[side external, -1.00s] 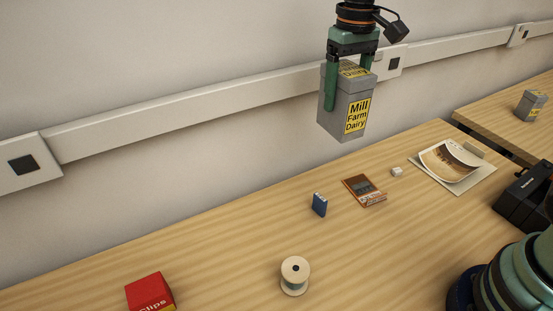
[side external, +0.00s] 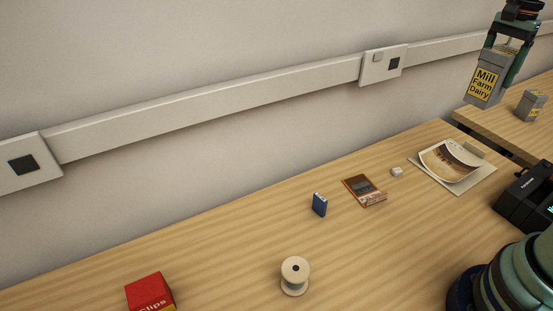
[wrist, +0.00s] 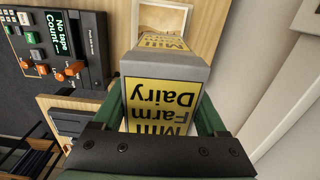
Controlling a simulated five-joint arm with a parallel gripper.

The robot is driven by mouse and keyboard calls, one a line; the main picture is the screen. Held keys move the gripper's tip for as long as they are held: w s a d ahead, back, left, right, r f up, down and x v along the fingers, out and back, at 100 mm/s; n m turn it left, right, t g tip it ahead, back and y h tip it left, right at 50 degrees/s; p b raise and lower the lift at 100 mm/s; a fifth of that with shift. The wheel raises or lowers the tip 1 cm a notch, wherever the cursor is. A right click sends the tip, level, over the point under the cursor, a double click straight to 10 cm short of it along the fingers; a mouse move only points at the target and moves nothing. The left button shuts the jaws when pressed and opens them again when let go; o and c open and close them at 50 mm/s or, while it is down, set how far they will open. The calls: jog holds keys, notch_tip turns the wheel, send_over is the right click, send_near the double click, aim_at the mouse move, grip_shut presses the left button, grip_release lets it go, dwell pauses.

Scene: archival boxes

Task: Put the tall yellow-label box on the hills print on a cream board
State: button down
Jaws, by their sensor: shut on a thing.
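The tall grey box (side external: 487,85) with the yellow "Mill Farm Dairy" label is held in the air by my gripper (side external: 502,60), upright with a slight tilt in the side view. The green fingers of my gripper (wrist: 163,112) are shut on the box (wrist: 165,95) in the wrist view, one on each side. The hills print (side external: 449,160) is a curled sheet on a cream board (side external: 461,189), lying on the near table. The box appears well above the tables. A pale board at the top of the wrist view is partly hidden by the box.
A second, smaller grey box (side external: 530,106) stands on the far table (side external: 490,119), beyond a gap. A black device (side external: 527,198) with a lit display (wrist: 61,33) is near the board. A small white block (side external: 397,171) and an orange-edged packet (side external: 364,190) lie left of it.

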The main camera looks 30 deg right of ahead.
jog(key=shift+s+d+f, duration=0.2)
jog(key=shift+d+f, duration=0.05)
jog(key=shift+d, duration=0.05)
notch_tip(320, 180, down, 19)
jog(key=shift+f, duration=0.2)
jog(key=shift+f, duration=0.15)
grip_release()
